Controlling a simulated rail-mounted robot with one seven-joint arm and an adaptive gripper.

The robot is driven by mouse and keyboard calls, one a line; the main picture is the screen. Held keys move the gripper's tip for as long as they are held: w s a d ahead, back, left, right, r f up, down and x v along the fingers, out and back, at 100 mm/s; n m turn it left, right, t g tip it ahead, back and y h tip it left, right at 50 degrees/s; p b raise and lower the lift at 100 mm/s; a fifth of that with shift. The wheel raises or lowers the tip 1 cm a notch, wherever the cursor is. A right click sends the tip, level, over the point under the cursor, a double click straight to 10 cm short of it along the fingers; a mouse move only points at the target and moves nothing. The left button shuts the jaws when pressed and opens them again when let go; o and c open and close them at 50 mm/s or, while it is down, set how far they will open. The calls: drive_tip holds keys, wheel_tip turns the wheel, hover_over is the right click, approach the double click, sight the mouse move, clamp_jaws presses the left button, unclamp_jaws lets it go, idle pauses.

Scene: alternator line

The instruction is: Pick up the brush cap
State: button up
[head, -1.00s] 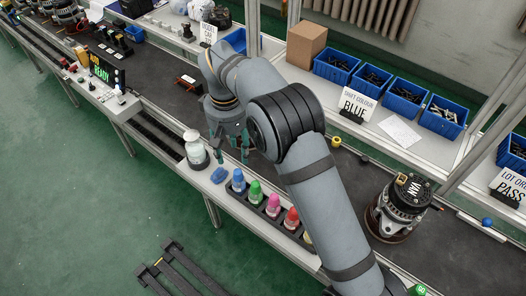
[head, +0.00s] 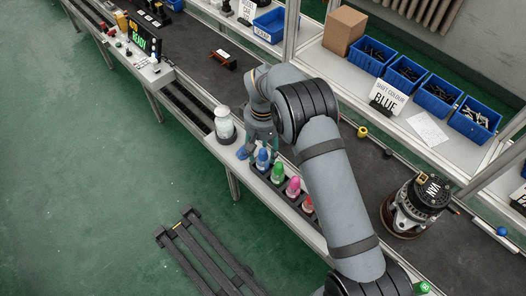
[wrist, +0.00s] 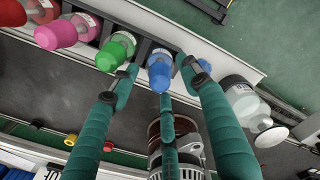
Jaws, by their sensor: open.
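A blue-capped bottle (head: 262,160) stands in the rack on the near edge of the bench. Its blue cap (wrist: 160,76) tapers to a tip in the wrist view; I take this as the brush cap, though no label confirms it. My gripper (wrist: 157,84) is open, with three teal fingers spread around the cap, one at each side and one below in the picture. I cannot tell whether any finger touches it. In the head view my gripper (head: 263,140) is just behind the bottle, partly hidden by my arm.
Green (head: 277,172) and pink (head: 293,187) bottles stand to the right in the rack. A blue crumpled thing (head: 242,153) and a white dispenser (head: 225,128) are to the left. An alternator (head: 412,208) stands farther right.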

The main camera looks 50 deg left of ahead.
drive_tip(key=c, duration=0.8)
drive_tip(key=shift+c, duration=0.5)
drive_tip(key=shift+r, duration=0.15)
